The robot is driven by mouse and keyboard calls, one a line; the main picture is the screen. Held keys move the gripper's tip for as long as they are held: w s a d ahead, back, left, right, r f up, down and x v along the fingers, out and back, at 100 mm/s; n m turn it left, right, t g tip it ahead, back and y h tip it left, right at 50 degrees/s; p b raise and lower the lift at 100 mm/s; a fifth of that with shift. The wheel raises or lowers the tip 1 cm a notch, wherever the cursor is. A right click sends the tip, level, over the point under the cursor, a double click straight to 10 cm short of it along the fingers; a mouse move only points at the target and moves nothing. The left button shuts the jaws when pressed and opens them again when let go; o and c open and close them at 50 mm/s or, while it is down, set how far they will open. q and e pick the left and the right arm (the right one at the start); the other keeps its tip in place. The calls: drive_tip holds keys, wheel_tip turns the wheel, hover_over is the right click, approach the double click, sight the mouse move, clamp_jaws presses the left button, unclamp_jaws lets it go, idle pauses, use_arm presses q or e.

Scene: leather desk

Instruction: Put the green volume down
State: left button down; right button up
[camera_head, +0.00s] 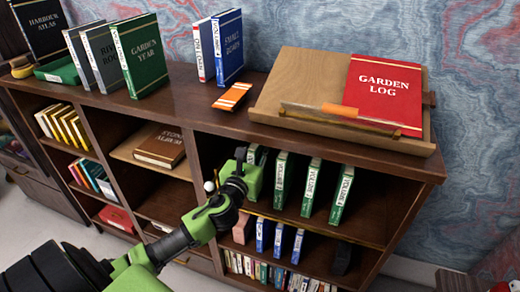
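My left gripper (248,178) reaches into the left end of the upper compartment of the right-hand bookcase bay. Its fingers are hidden behind its own green body, so I cannot see whether they are open or shut. A green volume (262,156) shows just behind the gripper, partly covered; I cannot tell whether it is held. Other green volumes with white spine labels stand upright to the right: one nearest (280,181), one in the middle (311,188) and one at the right (341,196). They have gaps between them. My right gripper is not in view.
On the bookcase top (190,103), a slanted stand (274,104) holds a red Garden Log (383,94). A green Garden Year book (145,62) stands upright at the back left. An orange booklet (232,96) lies flat. Blue books (279,241) stand on the shelf below.

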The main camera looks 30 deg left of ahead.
use_arm(q)
drive_tip(key=shift+r, duration=0.1)
drive_tip(key=c, duration=1.8)
unclamp_jaws()
drive_tip(key=shift+f, duration=0.25)
drive_tip(key=shift+c, duration=0.2)
drive_tip(key=shift+b+v, duration=0.65)
drive_tip(key=shift+v, duration=5.4)
drive_tip(key=shift+r, duration=0.15)
